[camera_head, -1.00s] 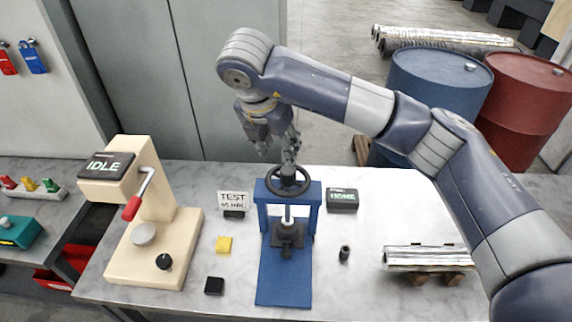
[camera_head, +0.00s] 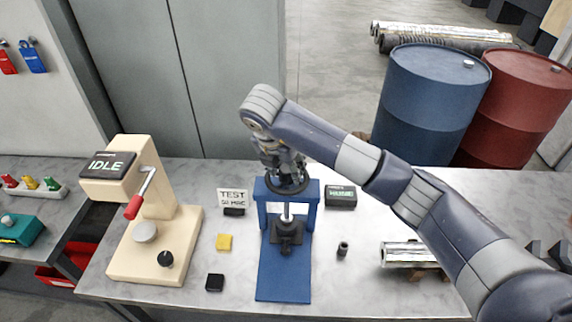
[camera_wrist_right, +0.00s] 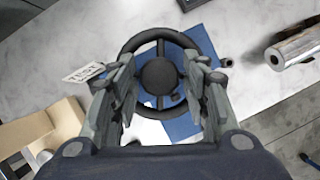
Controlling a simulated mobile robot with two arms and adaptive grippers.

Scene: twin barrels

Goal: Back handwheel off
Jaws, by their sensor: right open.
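The dark handwheel (camera_head: 290,190) sits on top of the blue press frame (camera_head: 312,204) in the middle of the table. In the right wrist view its round rim, spokes and hub (camera_wrist_right: 160,76) show from above. My right gripper (camera_head: 281,172) points down at the wheel, close above it. In the right wrist view its open fingers (camera_wrist_right: 160,88) lie on either side of the hub, overlapping the rim. I cannot tell whether they touch it. A dark block (camera_head: 287,231) sits under the press screw. My left gripper is out of view.
A cream machine (camera_head: 158,190) reading IDLE stands left, its red-handled crank sticking out.

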